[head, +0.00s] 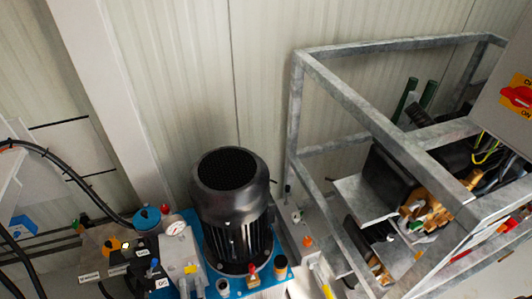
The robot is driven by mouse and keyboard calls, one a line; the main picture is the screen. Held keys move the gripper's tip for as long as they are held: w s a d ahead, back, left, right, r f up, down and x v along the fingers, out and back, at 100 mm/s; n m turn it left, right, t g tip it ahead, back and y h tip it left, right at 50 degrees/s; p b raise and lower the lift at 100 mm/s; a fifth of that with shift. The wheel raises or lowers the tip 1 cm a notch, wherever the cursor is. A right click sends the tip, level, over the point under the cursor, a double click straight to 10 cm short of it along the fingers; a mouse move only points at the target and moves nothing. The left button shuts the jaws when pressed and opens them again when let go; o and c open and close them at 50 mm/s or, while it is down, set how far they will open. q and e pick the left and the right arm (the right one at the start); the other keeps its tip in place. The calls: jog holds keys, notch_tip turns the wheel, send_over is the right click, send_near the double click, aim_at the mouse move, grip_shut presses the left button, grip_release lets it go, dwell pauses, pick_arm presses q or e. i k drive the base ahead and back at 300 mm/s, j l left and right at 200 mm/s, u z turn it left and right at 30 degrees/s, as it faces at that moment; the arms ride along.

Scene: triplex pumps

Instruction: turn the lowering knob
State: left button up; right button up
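I cannot tell for sure which part is the lowering knob. The hydraulic unit at the lower left has several small fittings that could include it, among them a blue round cap (146,218), a small red cap (165,209) and an orange piece (113,243). A round pressure gauge (176,228) with a white face stands beside them. Small labels on the black valve blocks are too small to read. Neither my left nor my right gripper shows in this view.
A large black motor (231,205) stands on a blue base right of the gauge. A grey metal frame (380,115) with machinery fills the right side. A red rotary switch (517,96) on a yellow plate sits at the right edge. Black cables (70,170) hang at the left.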

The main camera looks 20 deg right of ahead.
aim_at(307, 241)
jog(key=l+z, duration=0.15)
jog(key=z, duration=0.7)
jog(key=u, duration=0.1)
jog(key=i+j, duration=0.05)
